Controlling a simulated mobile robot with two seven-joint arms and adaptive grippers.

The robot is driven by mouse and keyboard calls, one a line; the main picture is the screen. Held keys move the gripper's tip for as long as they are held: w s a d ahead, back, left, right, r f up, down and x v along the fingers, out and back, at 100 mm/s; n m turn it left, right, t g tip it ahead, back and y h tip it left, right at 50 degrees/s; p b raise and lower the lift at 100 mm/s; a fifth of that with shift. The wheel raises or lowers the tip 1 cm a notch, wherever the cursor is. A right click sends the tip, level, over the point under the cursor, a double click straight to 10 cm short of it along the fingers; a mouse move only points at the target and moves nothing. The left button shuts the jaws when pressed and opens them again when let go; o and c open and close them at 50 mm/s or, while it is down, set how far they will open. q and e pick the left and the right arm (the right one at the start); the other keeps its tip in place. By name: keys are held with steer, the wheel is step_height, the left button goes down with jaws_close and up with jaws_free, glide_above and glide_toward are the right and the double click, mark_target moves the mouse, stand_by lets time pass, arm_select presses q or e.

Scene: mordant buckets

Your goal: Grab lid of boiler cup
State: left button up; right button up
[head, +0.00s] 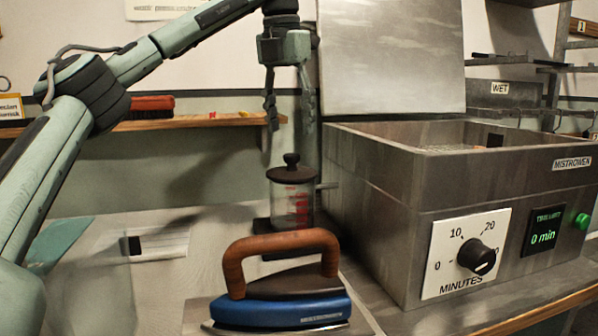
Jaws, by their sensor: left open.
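The boiler cup (293,205) is a clear cup with red markings, standing on a dark base beside the metal machine. Its dark round lid (291,173) with a knob on top sits on the cup. My left gripper (289,122) points down above the lid with its fingers apart and nothing between them. In the picture the fingertips are a little above the knob; the exact gap in depth I cannot tell. My right gripper is not in view.
A metal box machine (375,200) with a raised cover and a minutes dial stands close on the right. A blue iron (280,310) with a brown handle is in front of the cup. A shelf (180,121) with a red-brown brush runs behind.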

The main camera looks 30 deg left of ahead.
mark_target(291, 155)
arm_select(q)
steer(key=shift+s+a+f, duration=0.1)
steer(key=shift+f, duration=0.5)
steer(key=f, duration=0.3)
steer(key=w+f, duration=0.1)
steer(key=f, duration=0.1)
steer(key=shift+c, duration=0.5)
jaws_close()
steer(key=shift+r, duration=0.1)
